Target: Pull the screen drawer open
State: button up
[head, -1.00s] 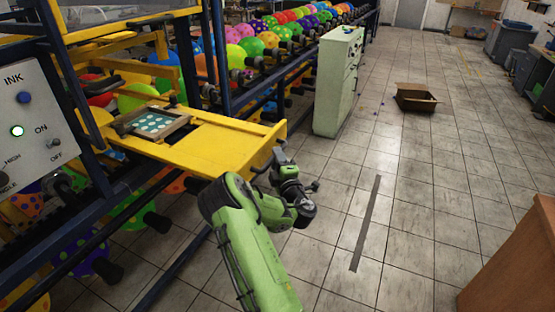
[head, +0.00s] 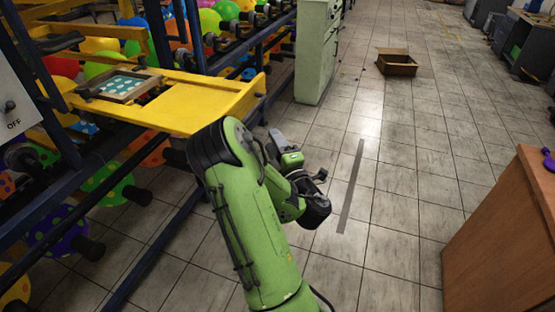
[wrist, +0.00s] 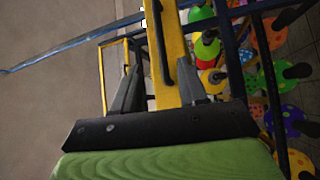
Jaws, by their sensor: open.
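The yellow screen drawer (head: 200,105) sticks out of the blue frame at the left of the head view. A framed screen with pale teal dots (head: 122,86) lies in it. My gripper (head: 275,135) is to the right of and nearer than the drawer's front board, with a visible gap in the picture. In the wrist view my gripper (wrist: 157,88) is open, its two grey fingers apart. The yellow front board (wrist: 175,55) with its dark bar handle (wrist: 160,50) lies ahead, roughly between the fingers. I see no grip on the handle.
The blue frame (head: 185,205) and racks of coloured balloons are on the left. A pale green cabinet (head: 318,50) stands behind the drawer. A brown desk (head: 505,230) is at the right, and an open box (head: 397,63) is on the floor.

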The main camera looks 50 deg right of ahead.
jog(key=b+v, duration=0.2)
jog(key=b, duration=0.2)
jog(key=shift+b, duration=0.4)
